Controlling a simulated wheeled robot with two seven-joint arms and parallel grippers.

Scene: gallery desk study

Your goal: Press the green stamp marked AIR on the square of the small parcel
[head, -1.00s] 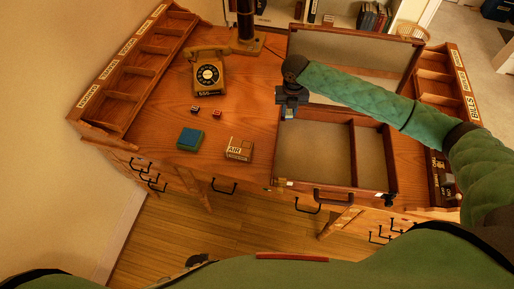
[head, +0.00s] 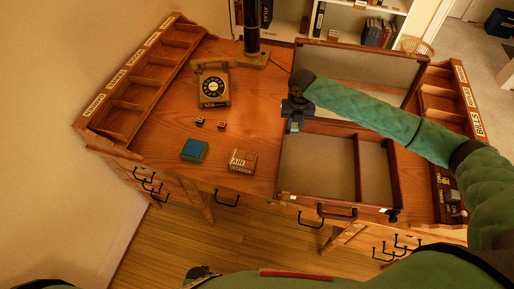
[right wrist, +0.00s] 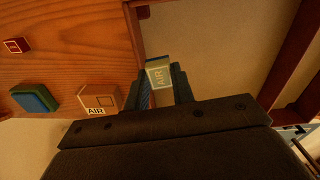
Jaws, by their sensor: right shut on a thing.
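My right gripper (head: 296,116) is shut on a small stamp (head: 295,126) over the left edge of the open case. The small parcel (head: 242,161) lies on the desk, left of the case and apart from the stamp. It is tan with a white AIR label. In the right wrist view, the parcel (right wrist: 99,101) shows an outlined square on its top. My left gripper is not in view.
A rotary telephone (head: 211,85) stands farther back. The case's wooden rim (head: 277,165) rises right of the parcel. Bare desk lies between pad and parcel.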

